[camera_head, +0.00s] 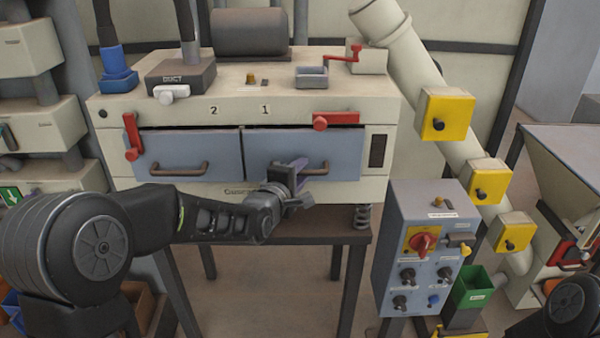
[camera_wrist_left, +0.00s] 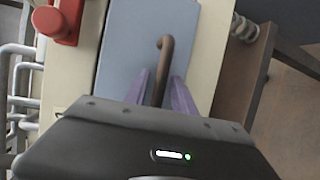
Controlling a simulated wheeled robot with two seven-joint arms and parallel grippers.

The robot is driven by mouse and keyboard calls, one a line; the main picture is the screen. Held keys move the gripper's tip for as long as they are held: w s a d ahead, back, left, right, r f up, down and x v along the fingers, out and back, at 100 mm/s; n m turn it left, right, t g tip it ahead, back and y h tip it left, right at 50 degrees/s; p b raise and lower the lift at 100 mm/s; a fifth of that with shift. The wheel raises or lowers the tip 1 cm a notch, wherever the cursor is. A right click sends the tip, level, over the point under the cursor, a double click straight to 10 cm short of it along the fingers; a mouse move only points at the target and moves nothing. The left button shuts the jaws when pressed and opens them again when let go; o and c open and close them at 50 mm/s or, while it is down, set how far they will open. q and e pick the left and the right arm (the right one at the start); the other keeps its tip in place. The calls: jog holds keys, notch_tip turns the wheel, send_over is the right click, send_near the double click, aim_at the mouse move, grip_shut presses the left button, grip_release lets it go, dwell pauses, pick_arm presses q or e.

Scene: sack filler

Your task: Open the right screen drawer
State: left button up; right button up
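The right drawer (camera_head: 345,143), under the mark 1, has a blue-grey front and looks shut or nearly so. Its brown bar handle (camera_head: 320,170) is partly hidden by my left gripper (camera_head: 298,168). In the left wrist view the handle (camera_wrist_left: 163,65) runs between the two purple fingers of my left gripper (camera_wrist_left: 161,92). The fingers stand apart, with a gap visible on each side of the bar. The red lever (camera_head: 335,120) above the drawer lies level; a red part (camera_wrist_left: 60,22) shows in the wrist view. My right gripper is out of view.
The left drawer (camera_head: 190,150), under the mark 2, has an upright red lever (camera_head: 132,136) at its left. A grey control box (camera_head: 425,250) stands to the right of the machine. A spring-like part (camera_head: 362,216) hangs below the machine's right corner.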

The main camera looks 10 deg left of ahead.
pick_arm(q)
grip_shut()
dwell(1.2)
